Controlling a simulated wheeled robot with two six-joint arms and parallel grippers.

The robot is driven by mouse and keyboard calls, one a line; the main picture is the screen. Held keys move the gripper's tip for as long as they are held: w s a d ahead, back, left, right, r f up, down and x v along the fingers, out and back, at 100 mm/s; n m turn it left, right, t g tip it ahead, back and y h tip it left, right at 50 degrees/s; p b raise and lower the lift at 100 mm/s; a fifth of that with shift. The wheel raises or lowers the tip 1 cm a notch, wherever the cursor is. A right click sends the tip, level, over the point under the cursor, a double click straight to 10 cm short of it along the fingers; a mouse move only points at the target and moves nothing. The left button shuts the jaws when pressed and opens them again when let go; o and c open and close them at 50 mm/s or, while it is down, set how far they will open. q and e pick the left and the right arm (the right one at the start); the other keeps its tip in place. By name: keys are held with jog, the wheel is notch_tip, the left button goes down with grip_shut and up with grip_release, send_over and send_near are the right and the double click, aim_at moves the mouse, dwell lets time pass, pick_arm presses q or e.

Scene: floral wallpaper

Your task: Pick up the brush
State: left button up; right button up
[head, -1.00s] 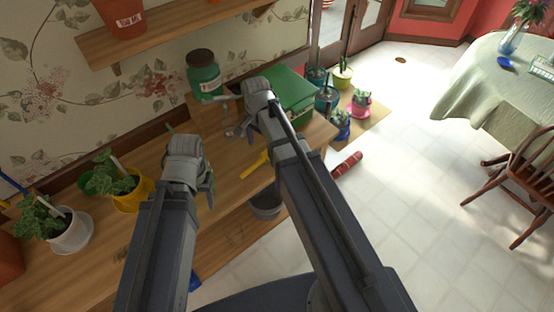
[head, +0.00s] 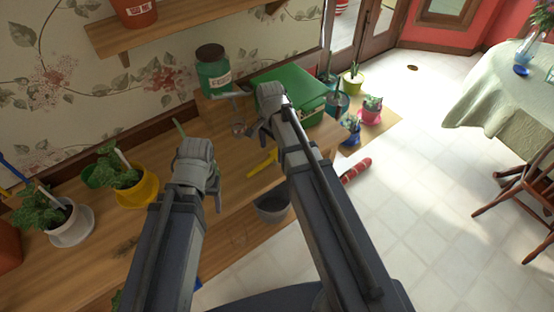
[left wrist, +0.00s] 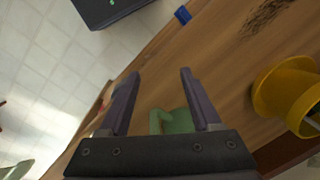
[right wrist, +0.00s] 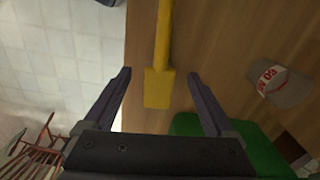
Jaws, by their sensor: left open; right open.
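A yellow tool (head: 262,162) with a long handle and a flat wider end lies on the wooden bench; I cannot tell for sure whether it is the brush. In the right wrist view the yellow tool (right wrist: 160,88) shows between the fingers of my right gripper (right wrist: 160,75), which is open and empty above the bench. My left gripper (left wrist: 159,76) is open and empty, also above the bench, with a green object (left wrist: 172,121) partly hidden below it. No bristles are clear in any view.
A green box (head: 296,92) and a green jar (head: 213,70) stand at the back of the bench. Potted plants in a yellow pot (head: 139,190) and a white pot (head: 74,226) stand left. A grey bucket (head: 273,209) is below the bench edge. A shelf (head: 185,27) overhangs behind.

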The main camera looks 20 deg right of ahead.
aim_at(272, 156)
pick_arm(q)
notch_tip(272, 156, down, 4)
jog(key=b, duration=0.3)
jog(key=shift+f+b, duration=0.25)
jog(key=shift+b, duration=0.1)
pick_arm(e)
notch_tip(272, 156, down, 4)
jog(key=shift+f, duration=0.2)
pick_arm(q)
jog(key=shift+r, duration=0.1)
pick_arm(e)
jog(key=shift+r, duration=0.1)
grip_shut()
